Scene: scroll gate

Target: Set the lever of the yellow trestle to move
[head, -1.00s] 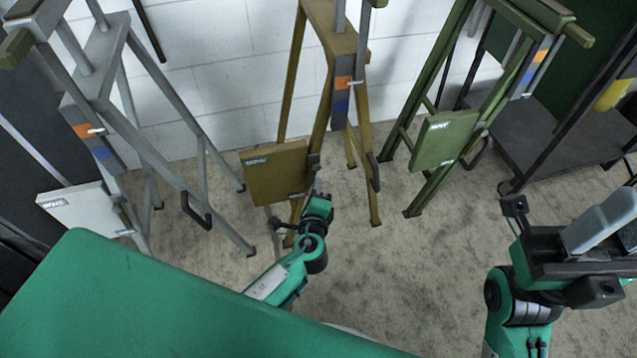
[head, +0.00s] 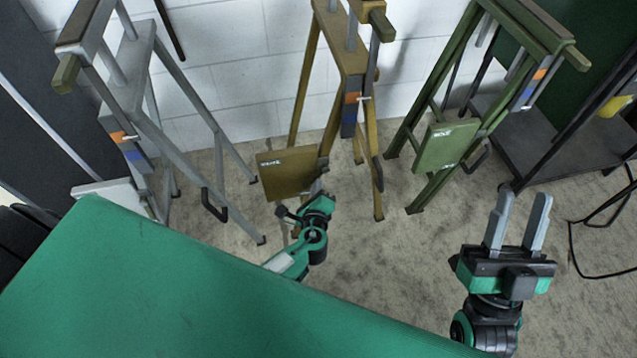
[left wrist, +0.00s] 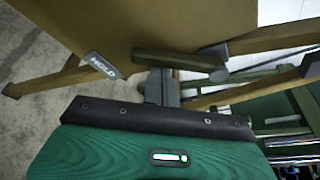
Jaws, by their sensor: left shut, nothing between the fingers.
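The yellow trestle (head: 352,62) stands in the middle of the head view, with a flat plate (head: 290,173) at its side. In the left wrist view the plate (left wrist: 125,30) fills the upper left, and a label on it (left wrist: 103,66) reads HOLD. An olive rod (left wrist: 180,63), perhaps the lever, lies across the plate's edge. My left gripper (head: 319,188) is shut and empty at the plate's right edge. In the left wrist view its fingers (left wrist: 161,86) are right at the rod; I cannot tell whether they touch. My right gripper (head: 518,220) is open and empty.
A grey trestle (head: 130,75) stands at the left and a green trestle (head: 440,100) at the right. A dark shelf cart (head: 540,145) is at the far right. My green body cover fills the lower left. Bare floor lies around the right gripper.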

